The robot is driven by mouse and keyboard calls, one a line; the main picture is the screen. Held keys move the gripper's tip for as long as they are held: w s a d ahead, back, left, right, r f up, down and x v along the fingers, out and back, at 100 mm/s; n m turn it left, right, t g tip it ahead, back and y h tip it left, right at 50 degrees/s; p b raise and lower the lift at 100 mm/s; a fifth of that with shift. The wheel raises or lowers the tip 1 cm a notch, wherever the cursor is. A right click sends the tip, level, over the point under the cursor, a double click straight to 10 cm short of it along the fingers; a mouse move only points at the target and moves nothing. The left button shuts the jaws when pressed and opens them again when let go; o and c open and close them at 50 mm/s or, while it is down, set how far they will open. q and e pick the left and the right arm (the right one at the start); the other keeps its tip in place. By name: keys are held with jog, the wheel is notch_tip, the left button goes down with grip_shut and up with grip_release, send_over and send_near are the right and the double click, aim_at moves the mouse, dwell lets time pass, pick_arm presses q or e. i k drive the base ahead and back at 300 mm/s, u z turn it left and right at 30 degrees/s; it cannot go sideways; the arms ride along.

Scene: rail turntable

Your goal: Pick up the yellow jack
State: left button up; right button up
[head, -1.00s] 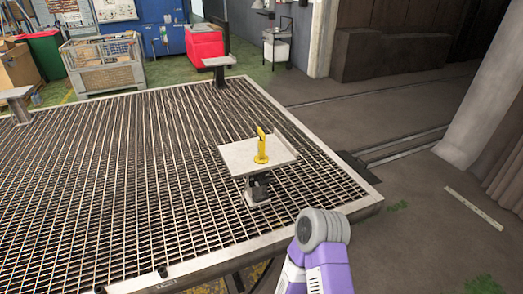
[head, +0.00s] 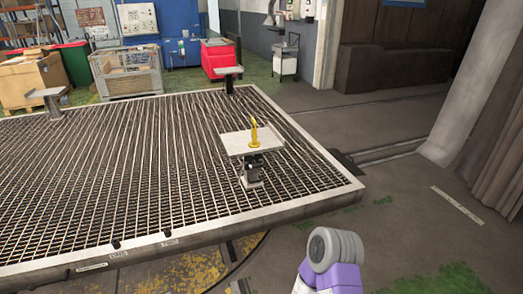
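The yellow jack (head: 254,134) stands upright on a small light-grey square plate (head: 237,144). The plate sits on a short post on the large grated platform (head: 130,150), near its right corner. A part of my arm, purple and grey, shows at the bottom right, in front of the platform's edge and well apart from the jack. Neither of my grippers shows in the view.
Other small plates on posts stand at the back (head: 227,70) and left (head: 47,92) of the platform. A mesh crate (head: 128,75), a red box (head: 218,55) and cardboard boxes (head: 30,83) stand behind it. The floor right of the platform is mostly clear.

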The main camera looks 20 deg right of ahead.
aim_at(254, 143)
jog(key=z, duration=0.75)
jog(key=i, duration=0.5)
jog(key=z, duration=0.75)
jog(key=i, duration=1.55)
jog(key=u, duration=1)
jog(key=i, duration=0.95)
jog(key=u, duration=1.05)
